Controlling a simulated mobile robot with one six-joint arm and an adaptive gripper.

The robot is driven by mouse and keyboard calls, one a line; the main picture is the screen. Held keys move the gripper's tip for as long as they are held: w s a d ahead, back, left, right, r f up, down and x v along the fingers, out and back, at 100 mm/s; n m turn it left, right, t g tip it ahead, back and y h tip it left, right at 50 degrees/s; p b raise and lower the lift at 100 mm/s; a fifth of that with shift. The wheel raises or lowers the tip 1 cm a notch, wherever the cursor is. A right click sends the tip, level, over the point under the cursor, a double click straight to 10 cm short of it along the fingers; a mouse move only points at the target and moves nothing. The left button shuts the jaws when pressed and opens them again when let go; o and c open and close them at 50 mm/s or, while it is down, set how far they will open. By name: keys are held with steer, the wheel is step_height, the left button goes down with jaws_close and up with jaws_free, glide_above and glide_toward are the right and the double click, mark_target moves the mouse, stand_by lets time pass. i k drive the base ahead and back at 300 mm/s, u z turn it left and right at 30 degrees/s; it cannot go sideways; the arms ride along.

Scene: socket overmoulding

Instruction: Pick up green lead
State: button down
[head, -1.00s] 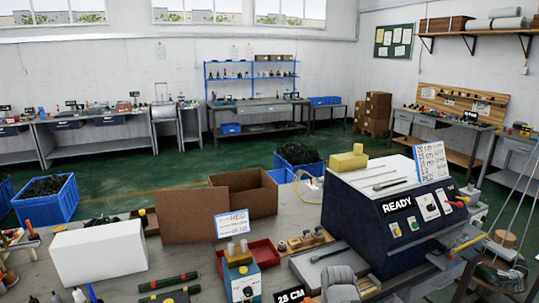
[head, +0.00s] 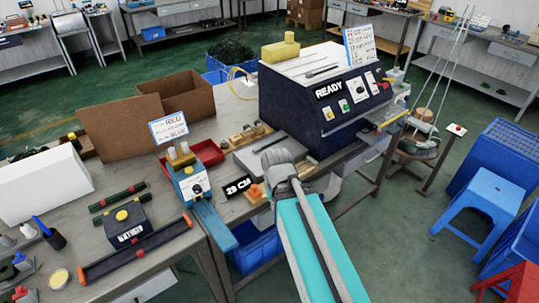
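I cannot single out a green lead with certainty in the head view. A heap of dark, thin strands (head: 232,51) fills a blue crate on the floor behind the bench, too small to tell lead from lead. A thin yellow lead (head: 236,76) curls on the bench beside the machine marked READY (head: 325,113). My arm reaches up from the bottom, with a teal link and a grey joint over the bench front. My gripper's fingers do not show, so their state and contents are hidden.
A white block (head: 40,186) is at left. A blue stool (head: 482,205) and crates stand at right. Green floor between them is clear.

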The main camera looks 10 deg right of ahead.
mark_target(256, 150)
steer(key=k, duration=1.3)
steer(key=z, duration=0.45)
steer(key=i, duration=2.55)
steer(key=u, duration=0.7)
